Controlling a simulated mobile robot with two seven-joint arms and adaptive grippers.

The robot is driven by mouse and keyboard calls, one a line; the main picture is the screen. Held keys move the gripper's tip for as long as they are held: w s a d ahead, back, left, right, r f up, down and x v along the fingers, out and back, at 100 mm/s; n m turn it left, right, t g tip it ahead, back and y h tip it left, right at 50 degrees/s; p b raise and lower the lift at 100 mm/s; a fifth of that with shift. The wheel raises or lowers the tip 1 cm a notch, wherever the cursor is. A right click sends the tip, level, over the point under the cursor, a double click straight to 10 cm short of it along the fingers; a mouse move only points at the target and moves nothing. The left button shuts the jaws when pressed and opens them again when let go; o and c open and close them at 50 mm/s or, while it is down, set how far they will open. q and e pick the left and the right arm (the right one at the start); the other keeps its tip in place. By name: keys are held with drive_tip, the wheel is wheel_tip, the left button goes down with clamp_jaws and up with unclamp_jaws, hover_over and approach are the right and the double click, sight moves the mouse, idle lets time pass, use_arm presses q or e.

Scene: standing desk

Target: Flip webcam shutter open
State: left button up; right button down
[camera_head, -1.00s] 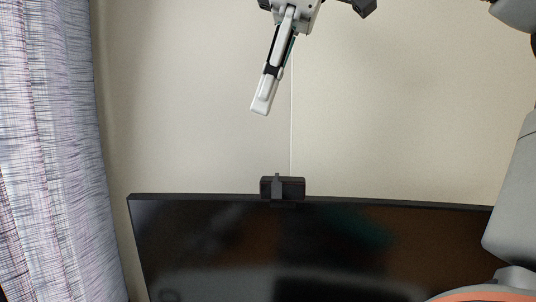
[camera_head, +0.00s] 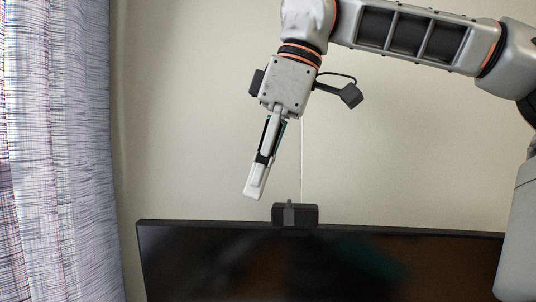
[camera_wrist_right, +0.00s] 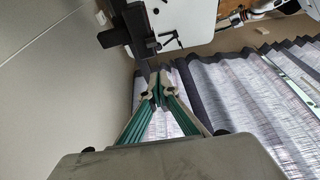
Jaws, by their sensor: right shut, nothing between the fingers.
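The black webcam (camera_head: 308,214) sits on the top edge of the monitor (camera_head: 420,232) in the head view. A narrow upright grey-black strip, which looks like its shutter (camera_head: 290,213), stands on the left half of its front. I cannot tell from the picture whether the lens is covered. My right gripper (camera_head: 254,191) points down, shut and empty, above and to the left of the webcam, apart from it. In the right wrist view the fingertips (camera_wrist_right: 158,89) are together, below a dark bar with a block that looks like the webcam (camera_wrist_right: 117,37). My left gripper is not in view.
A patterned curtain (camera_head: 55,150) hangs at the left. A plain beige wall (camera_head: 190,110) stands behind the monitor. The space left and right of the webcam above the monitor is clear. A white surface (camera_wrist_right: 190,18) shows in the right wrist view.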

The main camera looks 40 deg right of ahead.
sight(291, 203)
drive_tip(key=shift+s+d+f+p, duration=0.15)
drive_tip(key=shift+s+d+p, duration=0.1)
drive_tip(key=shift+s+d, duration=0.45)
drive_tip(key=shift+s+d+f+p, duration=0.2)
drive_tip(key=shift+s+d, duration=0.25)
drive_tip(key=shift+s, duration=0.35)
drive_tip(key=shift+w, duration=0.1)
drive_tip(key=shift+s+d, duration=0.7)
drive_tip(key=shift+s, duration=0.25)
drive_tip(key=shift+d+r, duration=0.15)
drive_tip(key=shift+r, duration=0.4)
drive_tip(key=v, duration=1)
drive_tip(key=shift+s+r, duration=0.15)
drive_tip(key=shift+r, duration=0.25)
